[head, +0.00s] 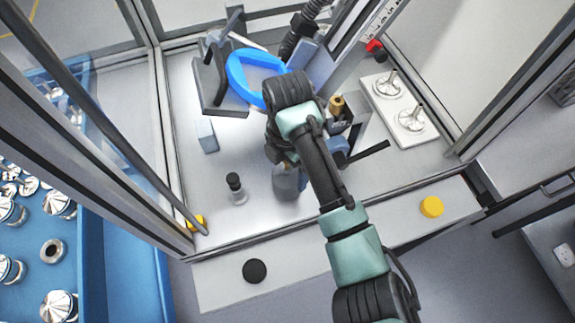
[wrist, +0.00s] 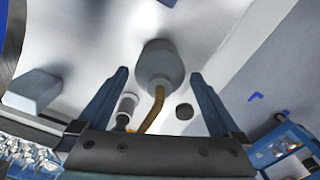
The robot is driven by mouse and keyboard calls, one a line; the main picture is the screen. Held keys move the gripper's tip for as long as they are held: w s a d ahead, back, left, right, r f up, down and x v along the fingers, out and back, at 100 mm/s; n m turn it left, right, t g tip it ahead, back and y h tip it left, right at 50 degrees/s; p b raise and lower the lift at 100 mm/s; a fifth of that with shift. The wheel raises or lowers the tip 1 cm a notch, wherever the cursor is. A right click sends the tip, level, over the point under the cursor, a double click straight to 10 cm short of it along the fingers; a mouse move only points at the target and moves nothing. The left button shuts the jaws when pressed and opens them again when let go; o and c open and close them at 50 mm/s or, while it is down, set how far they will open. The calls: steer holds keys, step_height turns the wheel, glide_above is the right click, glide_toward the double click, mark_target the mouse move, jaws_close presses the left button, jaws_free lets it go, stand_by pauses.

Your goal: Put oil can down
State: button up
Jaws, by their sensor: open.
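The oil can (head: 286,182) is a grey, rounded can standing on the pale floor of the machine enclosure, partly hidden by my arm in the head view. In the wrist view the oil can (wrist: 158,62) shows its grey body and bent brass spout, which points towards my gripper's base. My gripper (wrist: 160,73) is open, with one blue finger on each side of the can and visible gaps between the fingers and its body. In the head view my gripper is mostly hidden behind my own arm.
A small black-capped bottle (head: 237,190) stands left of the can. A grey block (head: 207,136) and a blue ring (head: 237,78) are farther back. A white tray (head: 378,98) with metal parts lies right. A black disc (head: 255,271) is on the front ledge. Enclosure frame posts surround the area.

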step_height(320, 180, up, 10)
steer(key=shift+d+r+p, duration=0.1)
steer(key=shift+r+p, duration=0.05)
steer(key=shift+p, duration=0.2)
steer(key=shift+r, duration=0.8)
